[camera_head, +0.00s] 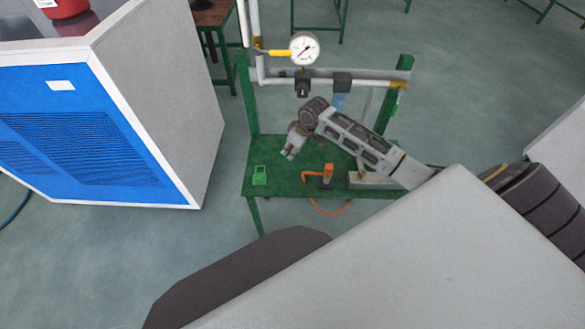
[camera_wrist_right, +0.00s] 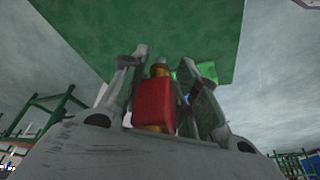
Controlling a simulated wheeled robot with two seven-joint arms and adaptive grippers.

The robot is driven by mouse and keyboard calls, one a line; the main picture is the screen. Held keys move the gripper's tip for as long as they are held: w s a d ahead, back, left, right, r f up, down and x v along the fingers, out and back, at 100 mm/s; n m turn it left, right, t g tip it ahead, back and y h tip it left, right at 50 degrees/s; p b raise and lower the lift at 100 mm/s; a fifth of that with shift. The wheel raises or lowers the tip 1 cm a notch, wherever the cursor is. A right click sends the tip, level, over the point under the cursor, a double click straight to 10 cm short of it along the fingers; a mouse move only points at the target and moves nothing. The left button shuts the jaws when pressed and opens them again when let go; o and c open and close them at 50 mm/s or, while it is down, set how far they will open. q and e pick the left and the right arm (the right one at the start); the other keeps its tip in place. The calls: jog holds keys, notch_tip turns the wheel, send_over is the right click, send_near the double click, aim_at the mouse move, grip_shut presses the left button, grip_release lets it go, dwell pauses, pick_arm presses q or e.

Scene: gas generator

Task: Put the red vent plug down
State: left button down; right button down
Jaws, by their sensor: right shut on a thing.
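The red vent plug (camera_wrist_right: 154,103) shows in the right wrist view as a red block with brass-coloured ends. It sits between the two fingers of my right gripper (camera_wrist_right: 161,85), which is shut on it. In the head view my right gripper (camera_head: 290,153) hangs over the left part of the green table (camera_head: 257,150), its fingers pointing down and left. The plug cannot be made out there. The green surface (camera_wrist_right: 140,35) fills the top of the wrist view, beyond the fingertips. Whether the plug touches it I cannot tell. My left gripper is not in view.
A small green item (camera_head: 259,175) stands at the table's front left. An orange tool (camera_head: 326,174) with an orange cord stands right of it. Pipes with a pressure gauge (camera_head: 304,48) and a yellow lever (camera_head: 272,52) run above the back. A blue-fronted cabinet (camera_head: 85,140) stands left.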

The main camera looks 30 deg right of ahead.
notch_tip(320, 180, down, 5)
jog(key=shift+r, duration=0.2)
jog(key=shift+f+b, duration=0.3)
jog(key=shift+f, duration=0.25)
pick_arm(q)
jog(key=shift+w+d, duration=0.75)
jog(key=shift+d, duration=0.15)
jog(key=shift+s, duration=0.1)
